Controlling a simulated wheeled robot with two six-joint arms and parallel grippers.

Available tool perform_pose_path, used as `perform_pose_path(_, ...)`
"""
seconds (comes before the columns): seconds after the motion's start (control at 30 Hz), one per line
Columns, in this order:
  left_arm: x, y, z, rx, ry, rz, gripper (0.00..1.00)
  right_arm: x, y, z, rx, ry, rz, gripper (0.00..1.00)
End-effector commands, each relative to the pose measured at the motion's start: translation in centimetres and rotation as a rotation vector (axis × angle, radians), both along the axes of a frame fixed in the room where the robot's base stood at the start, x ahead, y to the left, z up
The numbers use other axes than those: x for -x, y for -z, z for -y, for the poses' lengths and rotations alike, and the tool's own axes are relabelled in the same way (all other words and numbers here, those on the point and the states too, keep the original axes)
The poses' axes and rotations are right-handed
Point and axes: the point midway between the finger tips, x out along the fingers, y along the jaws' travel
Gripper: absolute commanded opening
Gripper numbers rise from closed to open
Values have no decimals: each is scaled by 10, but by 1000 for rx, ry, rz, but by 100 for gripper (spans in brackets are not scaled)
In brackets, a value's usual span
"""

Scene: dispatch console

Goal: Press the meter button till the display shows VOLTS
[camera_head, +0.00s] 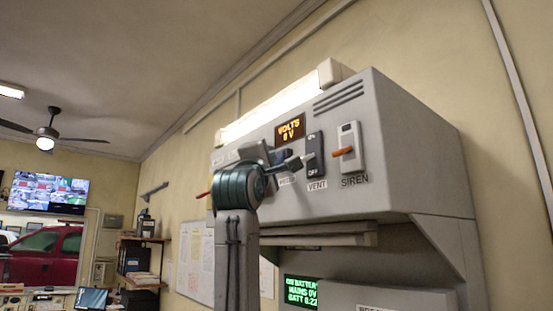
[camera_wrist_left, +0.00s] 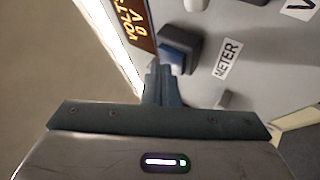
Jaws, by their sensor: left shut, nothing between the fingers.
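The display (camera_head: 290,130) on the grey console reads VOLTS with 0 V below it, in orange. It also shows, rotated, in the left wrist view (camera_wrist_left: 138,20). The blue meter button (camera_wrist_left: 178,54) sits in a dark housing beside the METER label (camera_wrist_left: 227,60). My left gripper (camera_head: 279,157) is shut and empty in front of the panel, below the display. Its fingertips (camera_wrist_left: 161,72) overlap the near edge of the button housing in the wrist view. I cannot tell whether they touch the button. In the head view my gripper and arm largely hide the button.
The VENT rocker switch (camera_head: 315,155) and the SIREN switch (camera_head: 347,147) with its orange lever are just right of my gripper. A lit lamp (camera_head: 270,107) runs along the console top. A green text screen (camera_head: 301,291) is below, under a grey ledge (camera_head: 320,236).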

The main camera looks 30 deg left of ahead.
Motion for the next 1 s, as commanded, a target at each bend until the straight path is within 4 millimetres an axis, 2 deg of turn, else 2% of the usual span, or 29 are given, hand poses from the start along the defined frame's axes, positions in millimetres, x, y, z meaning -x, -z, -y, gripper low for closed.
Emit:
perform_pose_path(0.47,-3,0,1,0,1,-1,0,0,0,0,0,0,0,45)
perform_pose_path(1.0,12,1,-5,0,0,-1,0,0,11,0,0,0,0,45)
